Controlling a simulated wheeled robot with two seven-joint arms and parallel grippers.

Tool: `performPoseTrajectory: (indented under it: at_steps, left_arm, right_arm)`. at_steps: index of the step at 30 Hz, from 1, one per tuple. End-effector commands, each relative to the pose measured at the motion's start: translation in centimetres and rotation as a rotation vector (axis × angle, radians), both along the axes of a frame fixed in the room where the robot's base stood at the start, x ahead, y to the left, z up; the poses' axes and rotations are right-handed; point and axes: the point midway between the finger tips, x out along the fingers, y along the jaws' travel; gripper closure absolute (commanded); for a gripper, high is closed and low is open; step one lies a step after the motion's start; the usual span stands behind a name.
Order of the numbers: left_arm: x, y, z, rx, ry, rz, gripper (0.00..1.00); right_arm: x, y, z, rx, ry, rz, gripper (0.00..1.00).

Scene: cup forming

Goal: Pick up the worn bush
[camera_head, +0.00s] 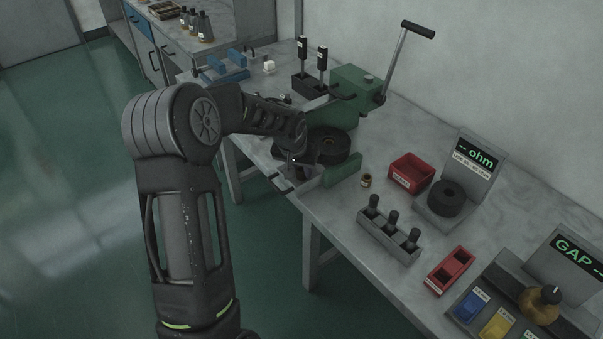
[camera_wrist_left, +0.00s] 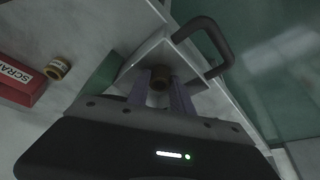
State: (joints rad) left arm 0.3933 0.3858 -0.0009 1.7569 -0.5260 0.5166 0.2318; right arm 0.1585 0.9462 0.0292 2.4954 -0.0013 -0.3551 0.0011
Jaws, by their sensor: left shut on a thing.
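My left gripper (camera_wrist_left: 161,90) is shut on a dull brown bush (camera_wrist_left: 159,79), which I take to be the worn bush. The bush sits between the two fingers, over a pale tray-like part with a dark handle (camera_wrist_left: 222,60). I cannot tell whether it still touches that part. In the head view my left gripper (camera_head: 292,160) is at the front of the green press (camera_head: 352,92), and the wrist partly hides it; the held bush is not clear there. A second brass bush (camera_head: 366,181) with a small label stands on the bench, also in the left wrist view (camera_wrist_left: 57,68). My right gripper is not in view.
A red scrap box (camera_head: 411,172) stands right of the press, also in the left wrist view (camera_wrist_left: 20,80). A grey rack (camera_head: 388,238) and a red tray (camera_head: 450,270) stand nearer. The lever (camera_head: 397,62) rises behind.

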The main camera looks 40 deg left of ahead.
Motion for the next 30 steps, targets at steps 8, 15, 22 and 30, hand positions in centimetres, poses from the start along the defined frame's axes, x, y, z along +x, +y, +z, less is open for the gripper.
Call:
performPoseTrajectory:
  at_steps: [8, 15, 22, 30]
  left_arm:
    - [0.0, 0.0, 0.0, 0.0, 0.0, 0.0, 1.0]
    - [0.1, 0.0, 1.2, 0.001, -0.004, 0.001, 1.0]
    - [0.1, 0.0, 5.2, 0.003, -0.005, -0.001, 1.0]
    - [0.1, 0.0, 9.5, 0.002, -0.002, -0.001, 1.0]
  right_arm:
    - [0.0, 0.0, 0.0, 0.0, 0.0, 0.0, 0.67]
    - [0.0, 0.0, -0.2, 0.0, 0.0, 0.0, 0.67]
    - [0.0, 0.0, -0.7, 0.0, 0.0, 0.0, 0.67]
    - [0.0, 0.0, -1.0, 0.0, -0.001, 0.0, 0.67]
